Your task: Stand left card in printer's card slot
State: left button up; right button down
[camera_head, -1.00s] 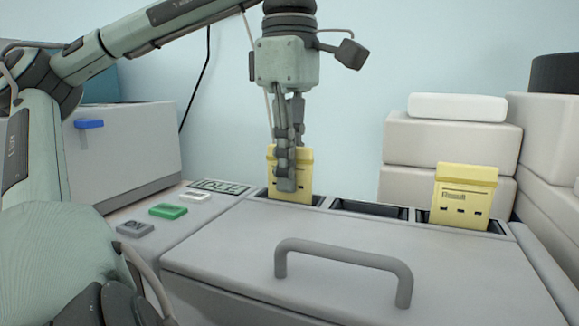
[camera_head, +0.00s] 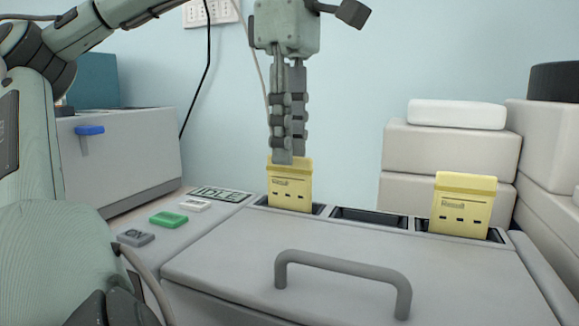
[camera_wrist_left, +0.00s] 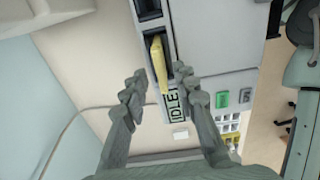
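The left yellow card (camera_head: 289,187) stands upright in the left slot (camera_head: 318,208) of the printer (camera_head: 230,245). It also shows between the fingers in the left wrist view (camera_wrist_left: 158,62). My left gripper (camera_head: 287,158) is just above the card's top edge. In the wrist view its fingers (camera_wrist_left: 158,85) are spread apart with a gap on both sides of the card. A second yellow card (camera_head: 463,206) stands in the right slot. The middle slot (camera_head: 369,215) is empty. My right gripper is not clearly seen.
A lid with a grey handle (camera_head: 343,262) lies in front of the slots. Green and grey buttons (camera_head: 168,218) and an IDLE display (camera_head: 221,194) are at left. Stacked pale boxes (camera_head: 440,150) stand behind at right.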

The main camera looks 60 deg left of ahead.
pick_arm(q)
notch_tip(320, 180, up, 7)
jog(key=shift+r, duration=0.1)
